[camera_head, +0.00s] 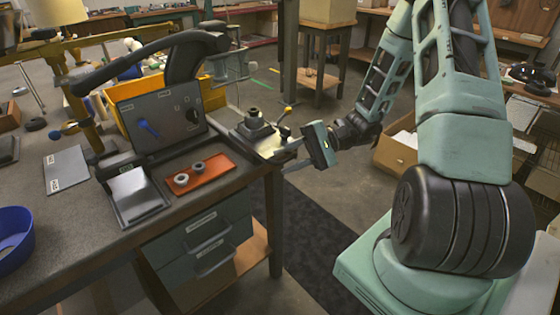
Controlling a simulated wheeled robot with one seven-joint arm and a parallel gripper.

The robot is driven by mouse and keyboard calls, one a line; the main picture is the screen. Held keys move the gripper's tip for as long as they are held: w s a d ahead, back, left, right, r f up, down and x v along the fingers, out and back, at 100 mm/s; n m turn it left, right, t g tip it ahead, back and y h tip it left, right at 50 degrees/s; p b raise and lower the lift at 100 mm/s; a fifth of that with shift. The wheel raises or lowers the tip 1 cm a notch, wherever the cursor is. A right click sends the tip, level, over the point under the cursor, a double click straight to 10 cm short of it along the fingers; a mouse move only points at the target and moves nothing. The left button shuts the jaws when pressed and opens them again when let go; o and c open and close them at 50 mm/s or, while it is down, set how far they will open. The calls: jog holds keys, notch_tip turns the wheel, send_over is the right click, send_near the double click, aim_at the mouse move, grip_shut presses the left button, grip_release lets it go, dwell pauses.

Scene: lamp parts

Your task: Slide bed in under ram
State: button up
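A light metal sliding plate, which looks like the bed (268,149), sits at the right corner of the dark workbench. It carries a dark block with a round knob (254,124) and a small brass-coloured post with a ball tip. My gripper (290,158) reaches in from the right, its fingers at the plate's right end. I cannot tell whether they touch or grip it. I cannot make out the ram clearly.
A grey panel with a blue lever (148,128) stands left of the plate, before a yellow bin (108,118). A blue bowl (14,238) is far left.

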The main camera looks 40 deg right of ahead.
aim_at(269, 154)
jog(key=shift+x, duration=1.2)
grip_shut()
jog(key=shift+w+f, duration=0.15)
jog(key=shift+w, duration=1.85)
grip_release()
